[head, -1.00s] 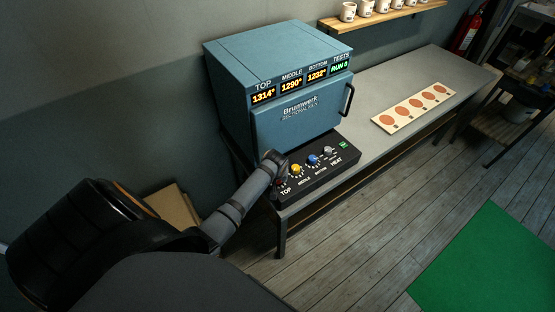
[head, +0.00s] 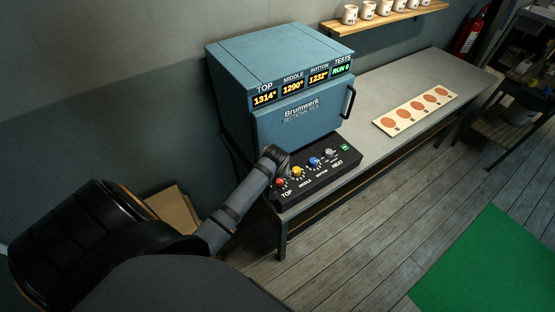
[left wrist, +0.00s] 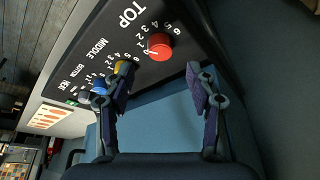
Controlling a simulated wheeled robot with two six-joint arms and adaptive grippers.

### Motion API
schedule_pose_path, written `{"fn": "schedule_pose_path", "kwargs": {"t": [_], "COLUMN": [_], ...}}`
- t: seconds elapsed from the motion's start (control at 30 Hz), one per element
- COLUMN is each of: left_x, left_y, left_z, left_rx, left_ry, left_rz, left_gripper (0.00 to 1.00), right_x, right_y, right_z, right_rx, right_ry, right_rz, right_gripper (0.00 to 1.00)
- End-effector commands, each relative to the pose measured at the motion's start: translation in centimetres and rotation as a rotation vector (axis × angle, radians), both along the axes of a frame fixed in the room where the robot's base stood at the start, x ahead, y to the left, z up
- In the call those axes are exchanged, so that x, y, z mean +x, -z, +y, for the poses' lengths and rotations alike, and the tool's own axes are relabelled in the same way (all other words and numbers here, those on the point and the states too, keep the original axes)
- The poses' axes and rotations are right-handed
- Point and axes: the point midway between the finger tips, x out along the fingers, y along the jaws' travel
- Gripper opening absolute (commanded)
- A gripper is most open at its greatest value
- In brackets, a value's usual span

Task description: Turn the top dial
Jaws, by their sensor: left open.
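The top dial is a red knob (head: 281,183) at the left end of the black control panel (head: 318,173), below the blue kiln (head: 290,110). It shows clearly in the left wrist view (left wrist: 159,46), beside the printed word TOP and a number scale. My left gripper (left wrist: 158,85) is open and empty, with its two fingers apart. The red knob lies beyond the fingertips, between their lines, and is not touched. In the head view my left arm's wrist hides the gripper's fingers. My right gripper is in neither view.
The yellow middle knob (head: 297,171), blue bottom knob (head: 314,161) and grey heat knob (head: 331,153) stand along the same panel. In the left wrist view the left finger overlaps the yellow knob. A board with orange discs (head: 415,110) lies on the grey bench (head: 385,85).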

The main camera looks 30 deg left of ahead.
Motion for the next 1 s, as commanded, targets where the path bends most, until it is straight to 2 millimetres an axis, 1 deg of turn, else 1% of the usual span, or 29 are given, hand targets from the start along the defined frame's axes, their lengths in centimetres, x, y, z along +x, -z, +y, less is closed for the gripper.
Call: {"fn": "schedule_pose_path", "kwargs": {"t": [0.03,0.1,0.2,0.3,0.43,0.87,0.93,0.97,1.0], "left_x": [-0.3,-0.9,-1.4,-1.8,-2.0,-1.9,-2.4,-2.8,-3.7], "left_y": [-1.1,-2.5,-4.0,-4.9,-5.3,-5.3,-5.2,-5.1,-5.0], "left_z": [-0.2,-0.5,-0.8,-1.0,-1.0,-1.0,-1.2,-1.3,-1.7], "left_rx": [0.000,0.000,0.000,0.000,0.000,0.000,0.002,0.004,0.008], "left_ry": [0.001,0.000,0.000,0.000,0.000,0.000,0.010,0.025,0.053], "left_rz": [-0.004,-0.001,-0.001,0.000,0.001,0.001,0.005,0.008,0.015], "left_gripper": [0.57,0.57,0.57,0.57,0.57,0.57,0.57,0.57,0.57], "right_x": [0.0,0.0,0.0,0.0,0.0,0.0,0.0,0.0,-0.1], "right_y": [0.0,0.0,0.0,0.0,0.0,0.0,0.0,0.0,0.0], "right_z": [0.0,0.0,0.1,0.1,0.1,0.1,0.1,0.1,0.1], "right_rx": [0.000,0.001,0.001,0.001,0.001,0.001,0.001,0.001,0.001], "right_ry": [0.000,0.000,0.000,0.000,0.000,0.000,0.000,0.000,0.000], "right_rz": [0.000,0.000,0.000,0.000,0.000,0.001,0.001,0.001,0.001], "right_gripper": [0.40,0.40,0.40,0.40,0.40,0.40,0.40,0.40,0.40]}}
